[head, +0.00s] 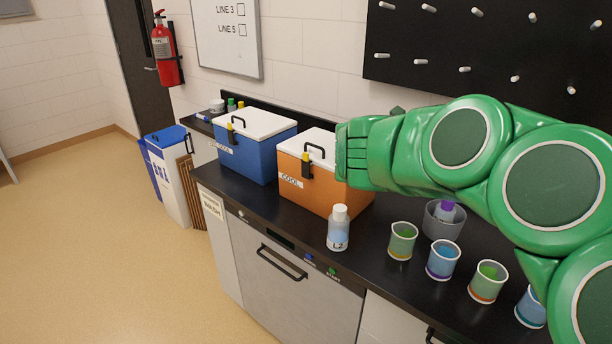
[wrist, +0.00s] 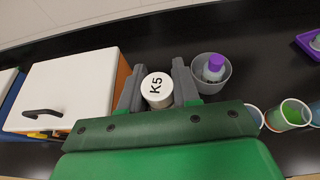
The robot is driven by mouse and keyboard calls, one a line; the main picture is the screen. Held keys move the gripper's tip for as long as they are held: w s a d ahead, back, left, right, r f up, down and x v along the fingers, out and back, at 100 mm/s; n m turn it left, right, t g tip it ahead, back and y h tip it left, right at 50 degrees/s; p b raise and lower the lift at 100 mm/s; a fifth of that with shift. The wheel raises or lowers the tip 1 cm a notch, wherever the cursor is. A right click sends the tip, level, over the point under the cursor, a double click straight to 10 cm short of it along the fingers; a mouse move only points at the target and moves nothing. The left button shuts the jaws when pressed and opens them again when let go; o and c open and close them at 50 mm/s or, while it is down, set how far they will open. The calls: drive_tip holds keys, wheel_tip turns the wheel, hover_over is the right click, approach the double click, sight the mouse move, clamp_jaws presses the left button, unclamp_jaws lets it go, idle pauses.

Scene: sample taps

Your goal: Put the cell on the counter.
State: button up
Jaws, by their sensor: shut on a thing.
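The cell (wrist: 157,88) is a round piece with a white top marked K5, seen from above in the wrist view. My gripper (wrist: 157,76) is shut on it, with one grey finger on each side. In the head view my green arm hides the gripper and the cell. The black counter (head: 372,232) runs along the wall; its bare top also shows in the wrist view (wrist: 265,45). The cell is over the counter between the orange cooler and a grey cup; I cannot tell its height.
An orange cooler (head: 318,188) and a blue cooler (head: 255,158) stand left. A white-capped bottle (head: 338,230) is near the front edge. A grey cup (head: 443,222) holds a purple-capped bottle. Several coloured beakers (head: 402,242) line the front right. The counter behind the cup is clear.

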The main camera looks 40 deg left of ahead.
drive_tip(key=shift+s+a+m+h, duration=0.5)
drive_tip(key=shift+s+a, duration=1.7)
drive_tip(key=shift+s, duration=2.05)
drive_tip(key=shift+s+a+m+h, duration=0.5)
drive_tip(key=shift+s+a, duration=1.65)
drive_tip(key=shift+s, duration=2.1)
wheel_tip(320, 180, down, 11)
drive_tip(key=shift+w+a+f, duration=2.35)
drive_tip(key=shift+a+f, duration=0.15)
drive_tip(key=shift+a, duration=0.15)
drive_tip(key=shift+w+a+f, duration=2.3)
drive_tip(key=shift+a+f, duration=0.2)
drive_tip(key=shift+a, duration=0.1)
drive_tip(key=shift+f, duration=1.5)
drive_tip(key=shift+f, duration=0.1)
drive_tip(key=o, duration=1)
drive_tip(key=shift+o, duration=0.2)
